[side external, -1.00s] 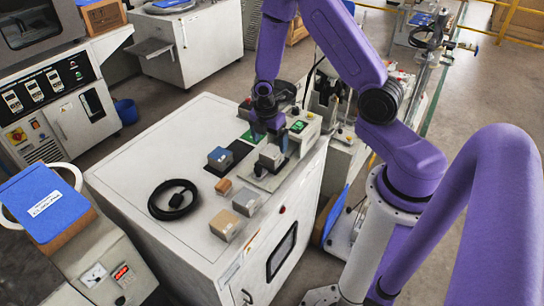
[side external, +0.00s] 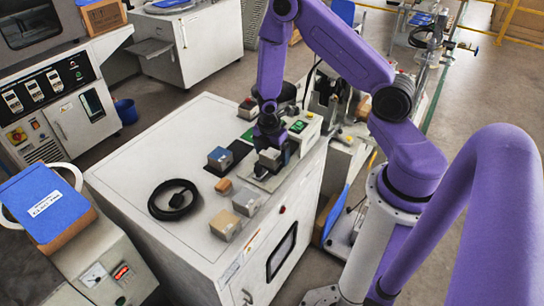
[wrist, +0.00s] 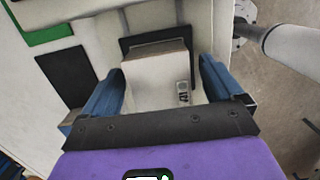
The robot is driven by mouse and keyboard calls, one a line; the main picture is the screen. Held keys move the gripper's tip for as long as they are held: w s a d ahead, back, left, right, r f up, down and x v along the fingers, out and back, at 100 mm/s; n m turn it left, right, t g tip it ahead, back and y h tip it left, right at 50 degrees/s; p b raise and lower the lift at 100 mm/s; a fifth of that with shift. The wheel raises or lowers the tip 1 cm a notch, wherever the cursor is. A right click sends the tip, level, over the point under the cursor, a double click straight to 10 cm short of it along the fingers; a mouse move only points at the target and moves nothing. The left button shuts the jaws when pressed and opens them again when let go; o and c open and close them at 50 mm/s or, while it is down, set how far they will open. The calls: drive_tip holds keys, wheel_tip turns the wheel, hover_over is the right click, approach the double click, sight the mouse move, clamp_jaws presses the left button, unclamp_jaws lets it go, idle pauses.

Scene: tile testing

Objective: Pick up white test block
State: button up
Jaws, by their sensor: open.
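The white test block (wrist: 158,71) is in the wrist view, standing on a dark plate (wrist: 131,45) on the white cabinet top. In the side external view the block (side external: 270,157) sits near the cabinet's right edge. My gripper (wrist: 160,75) is open, with a blue finger on each side of the block. Gaps show between the fingers and the block, most clearly on the right. In the side external view my gripper (side external: 268,140) is down at the block and partly covers it.
A blue-topped block (side external: 220,158), a small orange-brown block (side external: 224,186) and a beige block (side external: 247,201) stand nearby on the cabinet top. A coiled black cable (side external: 173,200) lies to the left. The cabinet's (side external: 130,170) left part is clear.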

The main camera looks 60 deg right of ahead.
drive_tip(key=c, duration=1.5)
drive_tip(key=shift+r, duration=0.1)
